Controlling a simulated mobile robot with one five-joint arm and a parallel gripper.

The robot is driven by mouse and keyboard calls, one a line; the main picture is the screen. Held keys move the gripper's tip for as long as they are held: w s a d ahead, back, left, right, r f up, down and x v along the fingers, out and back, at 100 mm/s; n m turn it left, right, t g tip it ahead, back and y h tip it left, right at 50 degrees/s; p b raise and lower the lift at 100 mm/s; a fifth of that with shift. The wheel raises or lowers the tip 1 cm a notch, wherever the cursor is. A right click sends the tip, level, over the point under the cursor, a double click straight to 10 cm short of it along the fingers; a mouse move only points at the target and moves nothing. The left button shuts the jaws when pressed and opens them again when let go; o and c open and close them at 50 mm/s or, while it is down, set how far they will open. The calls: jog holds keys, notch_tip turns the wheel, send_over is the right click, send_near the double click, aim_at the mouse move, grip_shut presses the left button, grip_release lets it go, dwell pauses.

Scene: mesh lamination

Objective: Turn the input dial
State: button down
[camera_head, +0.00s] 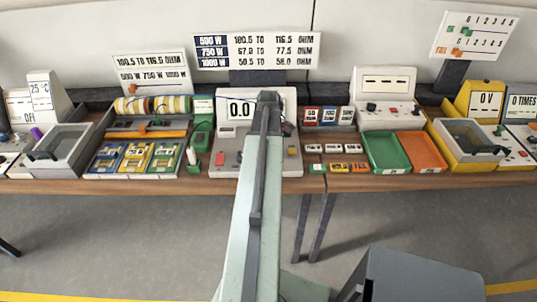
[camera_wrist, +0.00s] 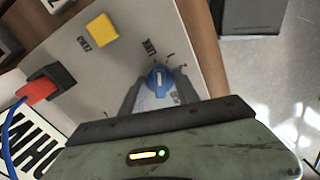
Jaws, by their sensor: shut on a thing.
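The input dial (camera_wrist: 159,76) is a round blue knob with a pale mark, set on a light grey panel (camera_wrist: 121,66) in the wrist view. Printed ticks and lettering lie around it. My gripper (camera_wrist: 160,84) has its two dark fingers on either side of the dial, shut on it. In the head view the panel belongs to the grey meter (camera_head: 226,143) with a display reading 0.0. My arm covers its middle there, so the dial and my fingertips are hidden.
A yellow button (camera_wrist: 101,30) and a red plug (camera_wrist: 39,90) with a blue cable sit on the same panel. A tray of cards (camera_head: 137,157) stands left of the meter. Small blocks, a green tray (camera_head: 387,150) and an orange tray (camera_head: 422,150) stand right.

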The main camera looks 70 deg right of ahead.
jog(key=m, duration=1.4)
jog(key=shift+m, duration=0.4)
jog(key=m, duration=0.3)
jog(key=shift+m, duration=0.3)
jog(key=m, duration=0.3)
jog(key=shift+m, duration=0.3)
jog(key=m, duration=0.3)
jog(key=shift+s+m, duration=0.1)
jog(key=shift+m, duration=2)
